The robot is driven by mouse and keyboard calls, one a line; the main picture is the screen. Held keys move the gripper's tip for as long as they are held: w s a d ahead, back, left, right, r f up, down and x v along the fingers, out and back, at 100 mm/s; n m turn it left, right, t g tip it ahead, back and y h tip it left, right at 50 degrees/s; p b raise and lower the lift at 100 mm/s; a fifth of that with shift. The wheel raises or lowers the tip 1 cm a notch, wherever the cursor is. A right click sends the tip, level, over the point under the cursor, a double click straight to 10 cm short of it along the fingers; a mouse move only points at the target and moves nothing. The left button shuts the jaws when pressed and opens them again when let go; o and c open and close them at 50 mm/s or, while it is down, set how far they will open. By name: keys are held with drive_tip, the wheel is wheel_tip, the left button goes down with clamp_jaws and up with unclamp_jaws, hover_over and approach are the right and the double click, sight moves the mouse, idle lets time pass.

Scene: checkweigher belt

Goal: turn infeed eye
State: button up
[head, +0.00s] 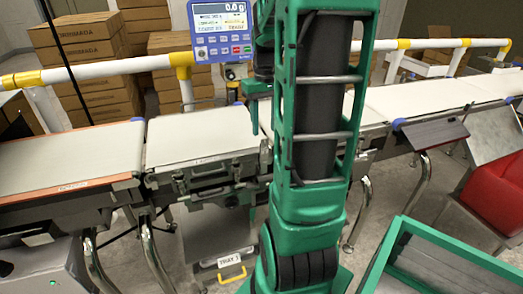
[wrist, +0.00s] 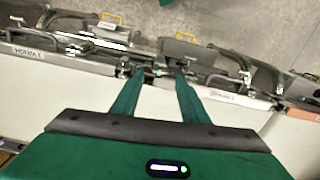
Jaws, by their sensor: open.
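My gripper (head: 256,114) hangs over the belt line in the head view, fingers pointing down, just left of my arm. In the wrist view its two green fingers (wrist: 160,72) are apart with nothing held between them. Their tips reach the belt's front edge, near a gap between two belt sections. A small dark fitting (wrist: 176,62) shows by the fingertips; it may be the infeed eye, but it is too small to tell. In the head view my arm hides that spot.
A white middle belt (head: 195,135) and an orange-edged belt (head: 65,158) run left. A display box (head: 221,30) stands behind on a white and yellow rail (head: 120,66). Stacked cartons (head: 88,50) are beyond. A green-rimmed bin (head: 450,250) and red seat (head: 497,190) lie right.

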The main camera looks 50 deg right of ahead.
approach(264, 161)
wheel_tip(264, 161, down, 5)
drive_tip(key=shift+w+d+f, duration=0.1)
drive_tip(key=shift+d+f, duration=0.05)
idle(0.4)
